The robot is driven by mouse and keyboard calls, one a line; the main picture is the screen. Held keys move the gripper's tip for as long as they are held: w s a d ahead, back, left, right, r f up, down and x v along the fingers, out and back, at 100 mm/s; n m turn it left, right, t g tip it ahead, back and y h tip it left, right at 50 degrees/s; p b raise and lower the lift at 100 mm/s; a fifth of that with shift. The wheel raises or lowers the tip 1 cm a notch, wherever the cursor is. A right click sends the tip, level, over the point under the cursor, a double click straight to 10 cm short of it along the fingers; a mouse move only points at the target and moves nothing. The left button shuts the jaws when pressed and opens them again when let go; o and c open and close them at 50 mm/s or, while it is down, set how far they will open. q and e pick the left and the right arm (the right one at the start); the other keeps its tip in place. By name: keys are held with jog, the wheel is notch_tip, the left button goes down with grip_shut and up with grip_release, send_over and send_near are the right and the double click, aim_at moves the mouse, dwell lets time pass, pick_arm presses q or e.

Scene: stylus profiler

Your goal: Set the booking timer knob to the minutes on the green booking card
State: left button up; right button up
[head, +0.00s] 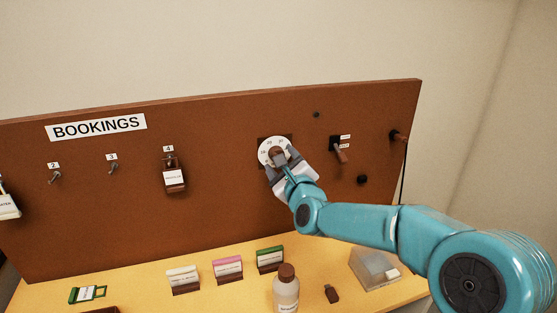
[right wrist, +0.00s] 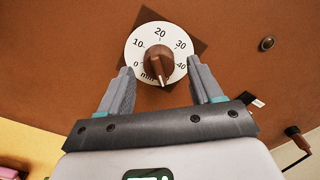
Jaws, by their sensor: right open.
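The booking timer knob (right wrist: 158,64) is brown and sits in the middle of a round white dial (right wrist: 139,45) marked 0 to 40 min. In the head view the dial (head: 265,147) is on the brown board. My right gripper (right wrist: 160,72) is open, its fingers on either side of the knob and apart from it; in the head view it (head: 288,172) partly covers the dial. My left gripper is not in view.
Pink-topped (head: 228,268) and white-topped (head: 183,278) cards stand beside the green one. A bottle (head: 286,290), a clear box (head: 372,268) and a green-framed tag (head: 87,294) are on the yellow table. A lever switch (head: 339,149) is right of the dial.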

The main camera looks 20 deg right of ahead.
jog(key=s+b, duration=0.4)
jog(key=s, duration=0.3)
jog(key=shift+s, duration=0.2)
jog(key=shift+d, duration=0.1)
